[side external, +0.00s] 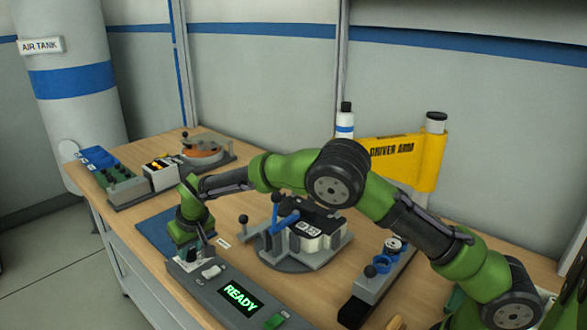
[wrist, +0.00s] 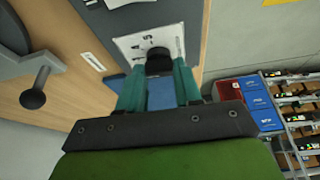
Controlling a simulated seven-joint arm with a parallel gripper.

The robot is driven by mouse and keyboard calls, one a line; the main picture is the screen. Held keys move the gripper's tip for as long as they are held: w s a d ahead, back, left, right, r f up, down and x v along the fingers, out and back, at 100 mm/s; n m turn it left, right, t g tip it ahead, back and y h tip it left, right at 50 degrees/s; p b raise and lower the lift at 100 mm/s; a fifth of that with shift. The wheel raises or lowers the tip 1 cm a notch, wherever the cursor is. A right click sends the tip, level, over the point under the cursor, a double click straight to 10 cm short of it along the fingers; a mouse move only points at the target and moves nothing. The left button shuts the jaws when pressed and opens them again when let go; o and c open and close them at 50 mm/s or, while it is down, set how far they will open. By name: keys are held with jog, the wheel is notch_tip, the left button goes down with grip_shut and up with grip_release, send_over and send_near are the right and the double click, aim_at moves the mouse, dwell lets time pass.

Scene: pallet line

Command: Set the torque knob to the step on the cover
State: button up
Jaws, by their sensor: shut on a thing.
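The torque knob (wrist: 158,61) is black and round, on a white dial plate (wrist: 140,42) with dark marks in the wrist view. My gripper (wrist: 159,82) is shut on it, with one teal finger on each side. The fingers hide part of the knob, and the marks are too small to read. In the side view my gripper (side external: 199,246) points down at the left end of a grey console (side external: 213,291). A black cover (side external: 318,217) with a white marking lies on the fixture at the centre; I cannot read the marking surely.
The console display (side external: 240,298) reads READY in green. The fixture's blue clamp handle (side external: 284,222) and a black ball lever (wrist: 34,97) stand close to my gripper. A blue mat (side external: 160,234) lies behind the console. A yellow driver arm (side external: 410,158) stands at the back right.

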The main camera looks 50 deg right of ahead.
jog(key=m+h, duration=0.1)
jog(key=m, duration=0.2)
jog(key=shift+a+m, duration=0.15)
jog(key=shift+m, duration=0.25)
jog(key=shift+a+m+g+h, duration=0.1)
jog(key=shift+m+g+h, duration=0.6)
jog(key=shift+m, duration=1.1)
jog(key=o, duration=1)
jog(key=shift+o, duration=0.2)
jog(key=v, duration=1.6)
jog(key=shift+s+a+r, duration=0.2)
jog(key=shift+a+r, duration=0.05)
jog(key=shift+r, duration=0.05)
